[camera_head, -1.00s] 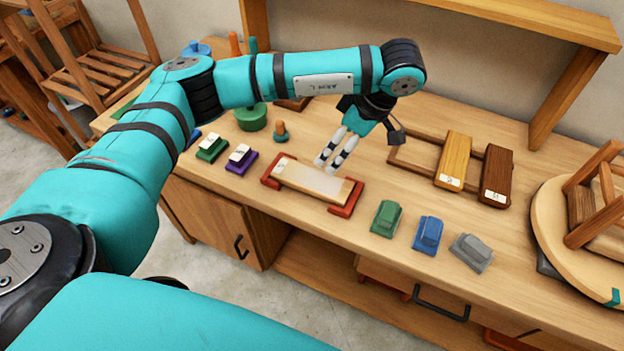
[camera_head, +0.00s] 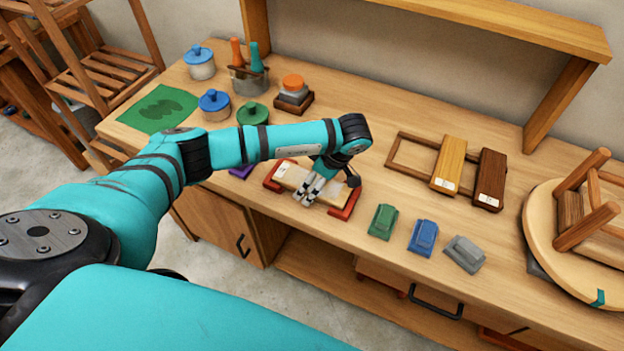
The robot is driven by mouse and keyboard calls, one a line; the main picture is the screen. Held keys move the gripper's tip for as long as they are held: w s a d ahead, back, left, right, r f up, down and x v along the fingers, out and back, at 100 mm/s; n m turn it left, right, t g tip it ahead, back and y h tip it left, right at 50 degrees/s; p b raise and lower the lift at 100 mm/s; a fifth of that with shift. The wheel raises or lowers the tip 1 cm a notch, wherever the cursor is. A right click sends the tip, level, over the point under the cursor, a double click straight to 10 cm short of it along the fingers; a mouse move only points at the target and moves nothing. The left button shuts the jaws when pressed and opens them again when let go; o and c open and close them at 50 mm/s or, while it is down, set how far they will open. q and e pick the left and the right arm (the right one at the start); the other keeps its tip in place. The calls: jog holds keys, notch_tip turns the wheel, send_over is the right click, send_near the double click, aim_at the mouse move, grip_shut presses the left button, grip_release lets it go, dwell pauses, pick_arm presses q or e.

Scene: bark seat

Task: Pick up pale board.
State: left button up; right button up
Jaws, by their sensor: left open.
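The pale board (camera_head: 287,176) lies across a red holder (camera_head: 346,208) with a raised end at each side, near the front edge of the wooden bench. A small white label shows at the board's left end. My left gripper (camera_head: 308,197) is open, its pale, dark-banded fingers pointing down at the middle of the board. The fingers hide part of the board, and I cannot tell whether they touch it. My right gripper is not in view.
A wooden rack (camera_head: 411,159) holds a yellow board (camera_head: 450,165) and a brown board (camera_head: 489,180). A round stool (camera_head: 545,225) lies at the right. Pots stand behind my arm.

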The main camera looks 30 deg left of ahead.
pick_arm(q)
jog(key=shift+a+f, duration=0.1)
jog(key=shift+f, duration=0.15)
jog(key=c, duration=1.4)
jog(key=shift+r, duration=0.1)
